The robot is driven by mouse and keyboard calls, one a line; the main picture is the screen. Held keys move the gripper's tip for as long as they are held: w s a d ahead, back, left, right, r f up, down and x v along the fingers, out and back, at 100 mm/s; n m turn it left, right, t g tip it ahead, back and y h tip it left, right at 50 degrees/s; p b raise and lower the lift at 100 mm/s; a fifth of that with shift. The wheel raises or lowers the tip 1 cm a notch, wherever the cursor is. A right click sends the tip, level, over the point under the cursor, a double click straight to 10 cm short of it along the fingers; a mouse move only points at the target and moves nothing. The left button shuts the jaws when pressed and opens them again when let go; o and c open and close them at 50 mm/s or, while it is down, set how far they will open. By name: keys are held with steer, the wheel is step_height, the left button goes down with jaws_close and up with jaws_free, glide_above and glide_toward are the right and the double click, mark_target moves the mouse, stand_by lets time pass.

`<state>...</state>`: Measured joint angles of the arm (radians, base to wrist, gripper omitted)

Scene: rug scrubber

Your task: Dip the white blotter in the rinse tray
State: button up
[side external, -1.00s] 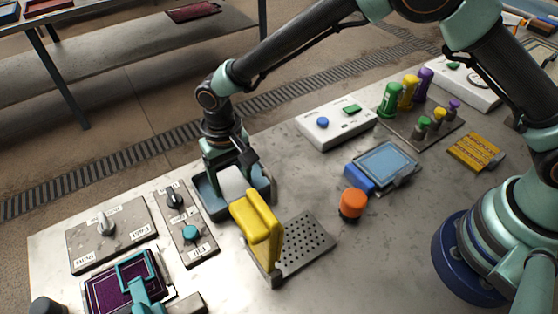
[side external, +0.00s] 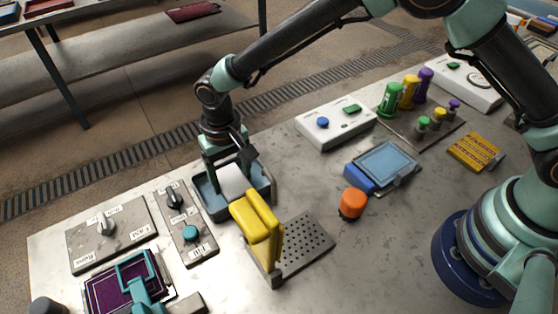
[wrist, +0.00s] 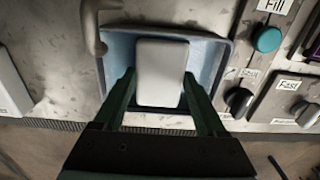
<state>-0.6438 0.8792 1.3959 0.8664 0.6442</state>
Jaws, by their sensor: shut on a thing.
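The white blotter (side external: 232,181) is a pale block held between the fingers of my gripper (side external: 224,172). In the wrist view the blotter (wrist: 161,72) sits between the two green fingers (wrist: 160,95), which are shut on it. The rinse tray (side external: 205,199) is a shallow blue-grey box, and my gripper and the blotter are over its inside. In the wrist view the tray (wrist: 215,55) surrounds the blotter on its visible sides. I cannot tell whether the blotter touches the tray floor. The yellow piece partly hides the tray's front right edge in the side view.
A yellow padded piece (side external: 258,222) stands upright close to the tray, beside a perforated plate (side external: 308,238). The Fill panel (side external: 187,222) with a teal button lies just left of the tray. An orange knob (side external: 352,203) stands to the right. Bare table lies behind the tray.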

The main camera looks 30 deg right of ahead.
steer(key=shift+r, duration=2.4)
steer(key=shift+r, duration=1.45)
steer(key=shift+s, duration=0.1)
